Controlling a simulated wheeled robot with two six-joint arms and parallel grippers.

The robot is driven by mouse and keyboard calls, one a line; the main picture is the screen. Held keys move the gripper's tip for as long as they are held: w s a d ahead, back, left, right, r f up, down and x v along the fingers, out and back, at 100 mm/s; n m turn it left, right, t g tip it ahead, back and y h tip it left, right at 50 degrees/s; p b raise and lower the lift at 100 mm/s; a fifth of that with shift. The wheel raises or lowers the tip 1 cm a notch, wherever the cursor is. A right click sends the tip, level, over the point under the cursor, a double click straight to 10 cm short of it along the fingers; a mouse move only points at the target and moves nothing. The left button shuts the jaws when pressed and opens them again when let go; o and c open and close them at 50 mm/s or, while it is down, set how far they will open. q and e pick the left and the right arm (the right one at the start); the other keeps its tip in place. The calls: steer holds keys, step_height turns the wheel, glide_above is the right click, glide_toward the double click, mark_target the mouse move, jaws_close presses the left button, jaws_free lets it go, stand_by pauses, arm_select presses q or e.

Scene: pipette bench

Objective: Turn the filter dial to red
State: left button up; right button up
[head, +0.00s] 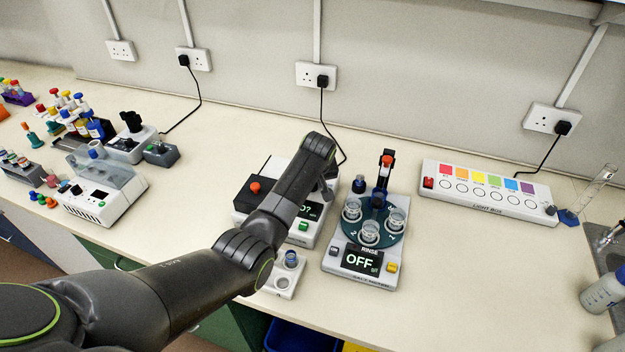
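The light box (490,193) is a long white unit at the right of the bench in the head view. It bears a row of coloured squares, with the red square (445,170) at the left end and purple at the right. A row of round spots lies under the squares. A small dark knob (550,210) shows at its right end; I cannot tell whether it is the filter dial or where it points. My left gripper (328,190) is over the middle of the bench, left of the light box and apart from it, mostly hidden by its own wrist. My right gripper is out of view.
A rinse unit (340,262) reading OFF, with several cups on a teal disc, stands between my arm and the light box. My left arm partly covers another white device (308,232). Bench in front of the light box is clear.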

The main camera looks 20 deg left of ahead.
arm_select(q)
steer(key=shift+w+r, duration=0.1)
stand_by(0.5)
steer(key=o, duration=1)
steer(key=b+v, duration=0.1)
steer(key=v, duration=1.6)
steer(key=shift+d+r, duration=0.1)
steer(key=shift+r, duration=0.1)
steer(key=shift+f, duration=0.15)
